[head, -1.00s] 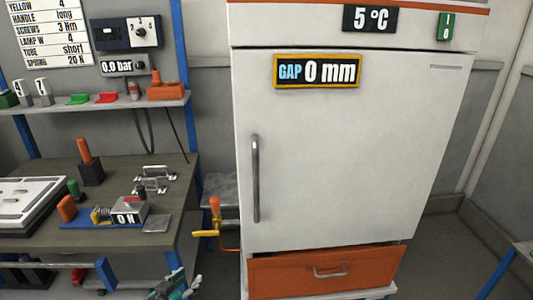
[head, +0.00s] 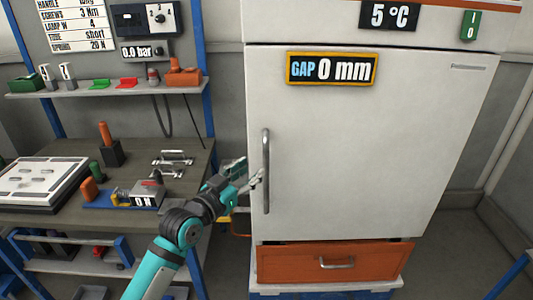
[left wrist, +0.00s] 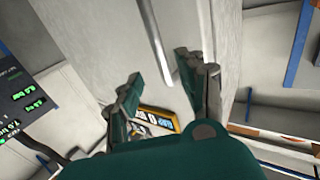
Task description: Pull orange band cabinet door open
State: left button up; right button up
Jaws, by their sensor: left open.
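The white cabinet door (head: 360,150) has a vertical metal handle (head: 266,170) near its left edge. The door is shut, and its sign (head: 331,69) reads GAP 0 mm. An orange band (head: 450,3) runs along the cabinet top. My left gripper (head: 250,173) is open and empty, just left of the handle at its mid-to-lower height. In the left wrist view the handle (left wrist: 155,40) shows as a grey bar beyond and between the spread fingers (left wrist: 157,72). I cannot tell whether a finger touches it. My right gripper is not in view.
An orange drawer (head: 337,262) sits below the door, slightly out. A workbench (head: 60,222) with several fixtures stands at the left, close to my left arm. A shelf (head: 105,87) is above it. Floor to the right of the cabinet is clear.

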aim_at(264, 159)
pick_arm(q)
jog(key=p+x, duration=0.1)
jog(key=x, duration=0.7)
grip_shut()
jog(key=shift+w+d+f, duration=0.1)
dwell(0.4)
